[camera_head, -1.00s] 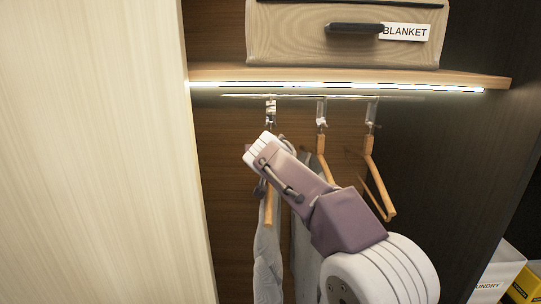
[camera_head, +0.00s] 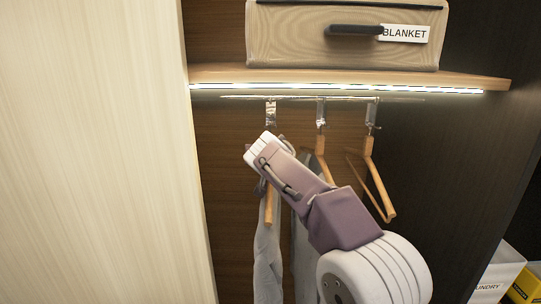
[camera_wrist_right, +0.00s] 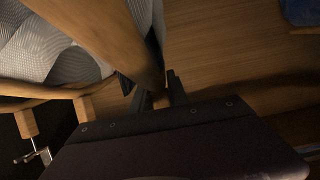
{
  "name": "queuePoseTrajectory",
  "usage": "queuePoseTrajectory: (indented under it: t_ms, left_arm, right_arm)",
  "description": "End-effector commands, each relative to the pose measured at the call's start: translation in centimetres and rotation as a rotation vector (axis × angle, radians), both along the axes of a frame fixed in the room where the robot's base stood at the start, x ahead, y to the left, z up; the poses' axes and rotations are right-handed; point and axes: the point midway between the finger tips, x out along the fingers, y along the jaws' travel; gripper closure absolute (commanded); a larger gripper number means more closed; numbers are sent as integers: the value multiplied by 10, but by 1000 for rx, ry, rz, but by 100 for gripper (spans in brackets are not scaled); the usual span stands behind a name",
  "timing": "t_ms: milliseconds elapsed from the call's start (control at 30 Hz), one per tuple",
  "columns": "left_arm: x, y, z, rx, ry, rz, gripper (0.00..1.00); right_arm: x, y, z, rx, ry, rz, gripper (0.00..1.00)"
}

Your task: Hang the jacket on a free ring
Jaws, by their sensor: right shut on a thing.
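The grey jacket (camera_head: 267,262) hangs on a wooden hanger (camera_head: 268,212) at the left of the wardrobe; its fabric also shows in the right wrist view (camera_wrist_right: 60,42). My right gripper (camera_head: 262,152) is at the top of this hanger. In the wrist view, its dark fingers (camera_wrist_right: 155,98) are shut on the hanger's wood. The left ring fitting (camera_head: 271,113) is just above. Whether the hanger's hook sits in it cannot be told. The middle fitting (camera_head: 321,112) and right fitting (camera_head: 371,114) each carry a wooden hanger. My left gripper is not in view.
A lit shelf (camera_head: 350,78) with a blanket box (camera_head: 345,45) is above the rail (camera_head: 300,98). The middle hanger (camera_head: 320,155) and bare right hanger (camera_head: 377,185) are close to my arm. A pale panel (camera_head: 95,150) stands left. Boxes (camera_head: 498,278) are at lower right.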

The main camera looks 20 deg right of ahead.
Motion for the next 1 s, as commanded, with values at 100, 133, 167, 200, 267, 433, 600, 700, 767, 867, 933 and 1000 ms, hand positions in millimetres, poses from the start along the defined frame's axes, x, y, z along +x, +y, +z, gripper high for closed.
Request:
queuePoseTrajectory:
  t_ms: [100, 133, 167, 200, 267, 433, 600, 700, 767, 867, 933, 1000]
  left_arm:
    - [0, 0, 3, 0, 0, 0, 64]
    - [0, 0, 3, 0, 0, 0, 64]
    - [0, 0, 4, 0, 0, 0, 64]
    - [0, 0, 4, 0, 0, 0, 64]
    - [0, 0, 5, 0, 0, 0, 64]
    - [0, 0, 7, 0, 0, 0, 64]
    - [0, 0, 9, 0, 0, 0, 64]
    - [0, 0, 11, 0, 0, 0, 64]
    - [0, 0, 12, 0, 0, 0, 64]
    - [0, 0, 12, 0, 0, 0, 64]
    - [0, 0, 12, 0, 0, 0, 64]
    - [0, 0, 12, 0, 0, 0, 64]
  right_arm:
    - [3, -1, 3, 0, -4, 1, 100]
    - [4, -1, 3, 0, -4, 0, 100]
    - [4, -1, 3, 0, -4, 0, 100]
    - [5, -2, 3, 0, -3, 0, 100]
    - [6, -2, 3, 0, -4, 0, 100]
    - [10, -3, 3, 0, -4, 0, 100]
    - [14, -4, 2, 0, -3, 1, 100]
    - [16, -5, 3, -1, -4, 1, 100]
    - [17, -5, 3, -1, -4, 1, 100]
    - [19, -6, 3, -1, -5, 1, 100]
    - [20, -6, 2, -1, -5, 1, 100]
    - [20, -6, 2, -1, -5, 1, 100]
